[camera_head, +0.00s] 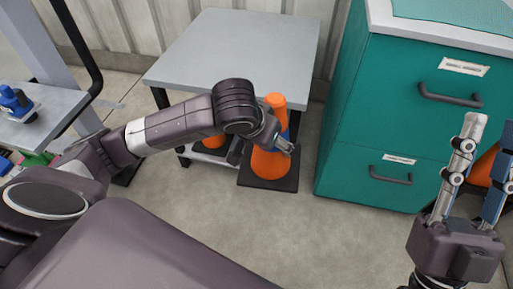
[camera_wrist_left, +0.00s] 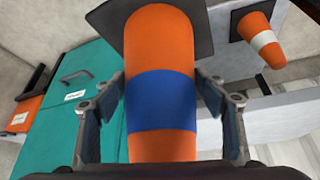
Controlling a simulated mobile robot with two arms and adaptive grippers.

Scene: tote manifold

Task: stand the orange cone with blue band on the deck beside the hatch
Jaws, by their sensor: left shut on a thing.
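The orange cone with blue band (camera_head: 270,164) stands upright on its black square base in front of the grey table. I cannot tell whether its base touches the floor. In the left wrist view the cone (camera_wrist_left: 160,45) fills the middle, its blue band between the fingers. My left gripper (camera_head: 284,143) is shut on the cone around the blue band; in the wrist view its fingers (camera_wrist_left: 162,110) lie on both sides. My right gripper (camera_head: 487,138) is at the right edge, fingers up and apart, empty. I cannot make out a hatch in either view.
A grey table (camera_head: 240,45) stands behind the cone. Another orange cone, with a white band (camera_wrist_left: 263,41), is on its lower shelf. A teal drawer cabinet (camera_head: 395,110) stands close on the right. A blue object (camera_head: 14,100) sits on a left surface. The concrete floor in front is clear.

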